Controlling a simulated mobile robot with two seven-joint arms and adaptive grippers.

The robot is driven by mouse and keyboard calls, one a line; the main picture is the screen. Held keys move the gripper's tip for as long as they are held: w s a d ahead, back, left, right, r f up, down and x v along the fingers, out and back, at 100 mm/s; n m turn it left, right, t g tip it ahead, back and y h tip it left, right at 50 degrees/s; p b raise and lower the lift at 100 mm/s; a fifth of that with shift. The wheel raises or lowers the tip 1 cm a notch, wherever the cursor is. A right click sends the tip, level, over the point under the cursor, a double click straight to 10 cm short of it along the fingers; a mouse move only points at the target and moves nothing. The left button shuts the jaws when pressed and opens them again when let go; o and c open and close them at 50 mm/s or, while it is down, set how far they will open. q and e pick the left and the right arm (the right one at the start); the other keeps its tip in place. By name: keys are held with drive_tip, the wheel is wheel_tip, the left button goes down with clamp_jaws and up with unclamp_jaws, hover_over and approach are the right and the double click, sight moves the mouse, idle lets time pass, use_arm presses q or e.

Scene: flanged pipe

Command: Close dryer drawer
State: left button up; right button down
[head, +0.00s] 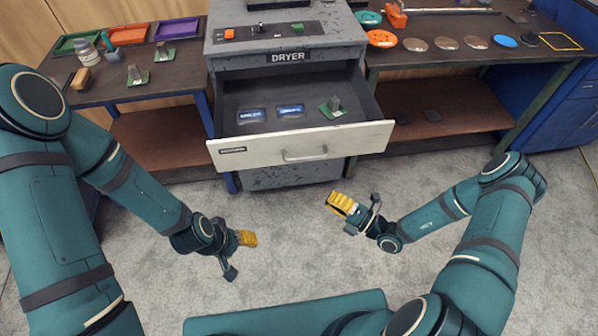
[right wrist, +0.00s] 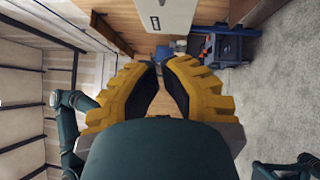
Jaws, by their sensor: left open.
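The dryer (head: 287,60) is a grey speckled cabinet at the centre back of the head view. Its drawer (head: 240,157) is pulled out, with a pale front and a bar handle (head: 304,154). Inside lie two blue-labelled packets (head: 251,115) (head: 290,110) and a green board with a grey block (head: 334,107). My left gripper (head: 248,238) is open and empty, in front of the drawer and to its left. My right gripper (head: 341,204) is in front of the drawer, apart from it. The right wrist view shows its yellow fingers (right wrist: 158,66) empty with a gap between the tips.
A bench (head: 130,95) on the left holds coloured trays, a bottle and small parts. A bench (head: 450,55) on the right holds several discs and tools. A blue cabinet (head: 560,110) stands at the far right. The floor (head: 285,210) before the drawer is clear.

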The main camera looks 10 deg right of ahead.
drive_tip(key=w+a+r, duration=0.2)
drive_tip(key=w+a, duration=0.4)
drive_tip(key=w, duration=0.5)
drive_tip(key=shift+w+a+m+t, duration=0.15)
drive_tip(key=shift+a+m+t, duration=0.1)
drive_tip(key=shift+m+t, duration=0.05)
drive_tip(key=shift+r, duration=0.1)
drive_tip(key=shift+w, duration=0.1)
